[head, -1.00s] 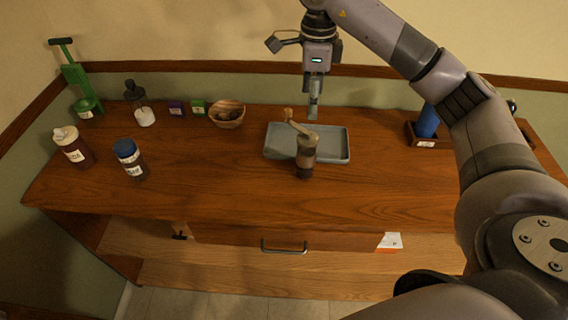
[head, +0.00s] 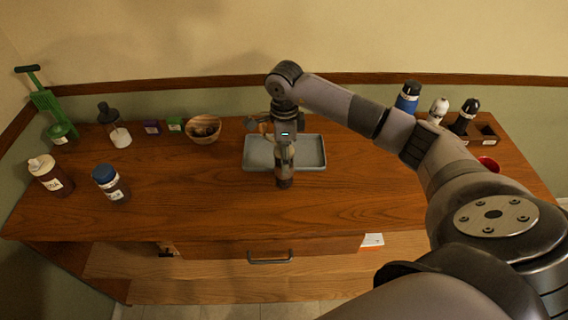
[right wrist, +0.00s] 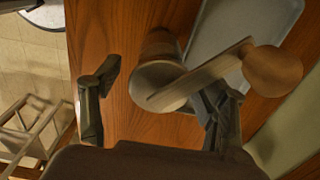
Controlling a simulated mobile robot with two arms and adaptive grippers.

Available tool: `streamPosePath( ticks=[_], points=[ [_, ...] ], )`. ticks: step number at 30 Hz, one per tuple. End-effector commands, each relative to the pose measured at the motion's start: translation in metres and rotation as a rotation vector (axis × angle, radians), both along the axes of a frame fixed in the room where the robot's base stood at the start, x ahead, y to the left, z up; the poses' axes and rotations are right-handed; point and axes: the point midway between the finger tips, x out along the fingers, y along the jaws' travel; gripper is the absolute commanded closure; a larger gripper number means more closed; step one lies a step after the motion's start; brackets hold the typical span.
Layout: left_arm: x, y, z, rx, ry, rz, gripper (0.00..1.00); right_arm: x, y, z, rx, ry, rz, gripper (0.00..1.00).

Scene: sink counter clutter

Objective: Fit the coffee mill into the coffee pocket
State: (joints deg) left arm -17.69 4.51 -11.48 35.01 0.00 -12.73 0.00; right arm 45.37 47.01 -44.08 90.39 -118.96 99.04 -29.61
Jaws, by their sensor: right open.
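The coffee mill (head: 284,182), dark with a wooden crank, stands upright on the counter at the tray's front edge. My right gripper (head: 284,158) is over it from above and hides most of it. In the right wrist view the mill (right wrist: 160,82) lies between the two open fingers, with the crank and its round knob nearer the right finger; no firm contact shows. A wooden rack (head: 487,131) at the back right has an open compartment at its right end. Its labels are too small to read, so I cannot tell which compartment is the coffee pocket. My left gripper is out of view.
A grey tray (head: 312,152) lies behind the mill. A blue bottle (head: 408,97), a white-topped bottle (head: 438,110) and a black-topped bottle (head: 466,114) stand at the rack. A red item (head: 488,164) is partly behind my arm. The counter's front middle is clear.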

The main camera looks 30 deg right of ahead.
Motion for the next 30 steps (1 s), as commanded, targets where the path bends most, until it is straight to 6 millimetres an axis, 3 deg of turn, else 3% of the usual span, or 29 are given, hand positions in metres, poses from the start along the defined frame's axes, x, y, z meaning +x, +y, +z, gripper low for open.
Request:
streamPosePath(
  ticks=[2, 7, 15, 30],
  points=[
    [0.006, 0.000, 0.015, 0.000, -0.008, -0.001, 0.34, -0.001, 0.002, -0.008, 0.001, 0.006, -0.002, 0.32],
    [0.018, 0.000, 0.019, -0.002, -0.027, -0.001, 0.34, 0.000, 0.001, -0.029, 0.000, 0.002, -0.002, 0.32],
    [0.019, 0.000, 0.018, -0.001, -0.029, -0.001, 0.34, 0.001, 0.001, -0.033, 0.000, 0.000, -0.001, 0.33],
    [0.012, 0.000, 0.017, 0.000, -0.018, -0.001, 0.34, 0.001, 0.001, -0.032, 0.000, 0.000, -0.001, 0.66]
  ],
)
